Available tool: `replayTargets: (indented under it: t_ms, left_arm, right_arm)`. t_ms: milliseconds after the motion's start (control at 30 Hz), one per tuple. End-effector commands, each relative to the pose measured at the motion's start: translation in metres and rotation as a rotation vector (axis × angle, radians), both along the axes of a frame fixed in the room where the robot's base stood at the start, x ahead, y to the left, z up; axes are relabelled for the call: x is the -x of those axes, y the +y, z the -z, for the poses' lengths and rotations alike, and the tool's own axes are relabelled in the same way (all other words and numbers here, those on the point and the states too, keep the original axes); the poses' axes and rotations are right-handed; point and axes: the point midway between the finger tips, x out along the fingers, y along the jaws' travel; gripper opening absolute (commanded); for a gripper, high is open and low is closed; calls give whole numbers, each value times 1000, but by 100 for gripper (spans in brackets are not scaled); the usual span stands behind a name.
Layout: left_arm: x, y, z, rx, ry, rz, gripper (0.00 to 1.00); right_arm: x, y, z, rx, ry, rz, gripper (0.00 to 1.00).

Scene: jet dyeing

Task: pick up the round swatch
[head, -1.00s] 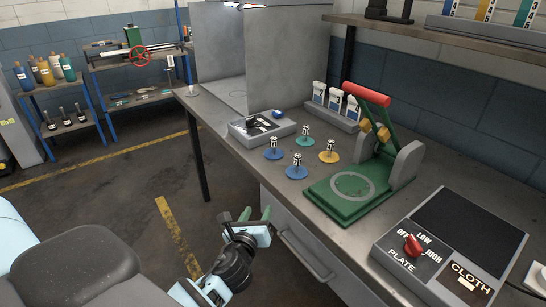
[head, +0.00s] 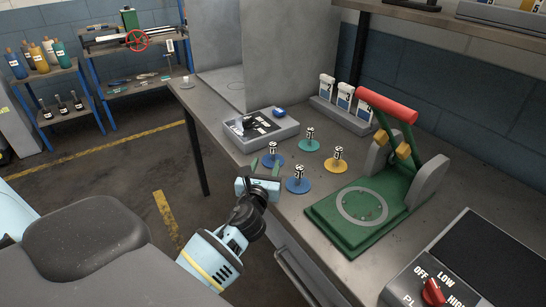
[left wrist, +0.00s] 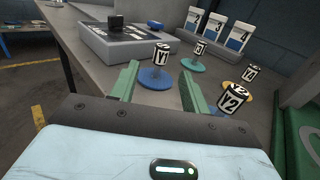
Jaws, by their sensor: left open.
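Several round swatches with black-and-white labelled knobs stand on the grey bench: a blue one at the back left (head: 273,160), a teal one (head: 306,145), a yellow one (head: 335,165) and a nearer blue one (head: 298,186). My left gripper (head: 265,166) is open and empty at the bench's front edge, next to the back-left blue swatch. My right gripper is not in view.
A grey box (head: 260,130) with a dark top stands behind the swatches. The green press (head: 365,210) with a red handle is to their right. A heater plate unit (head: 450,265) is at the near right. A holder with white cards (head: 345,105) is at the back.

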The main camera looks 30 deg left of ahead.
Motion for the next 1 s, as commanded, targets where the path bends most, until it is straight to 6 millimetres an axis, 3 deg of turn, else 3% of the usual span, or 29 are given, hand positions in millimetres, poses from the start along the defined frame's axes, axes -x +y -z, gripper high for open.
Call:
replayTargets:
  t_ms: [200, 567, 1000]
  left_arm:
    - [-31, 12, 1, 2, 0, -1, 46]
    - [-41, 17, 1, 2, 0, 0, 46]
    - [-86, 32, 6, 2, 1, 0, 46]
  right_arm:
    - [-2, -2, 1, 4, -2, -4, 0]
    - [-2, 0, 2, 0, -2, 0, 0]
    - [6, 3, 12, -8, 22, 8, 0]
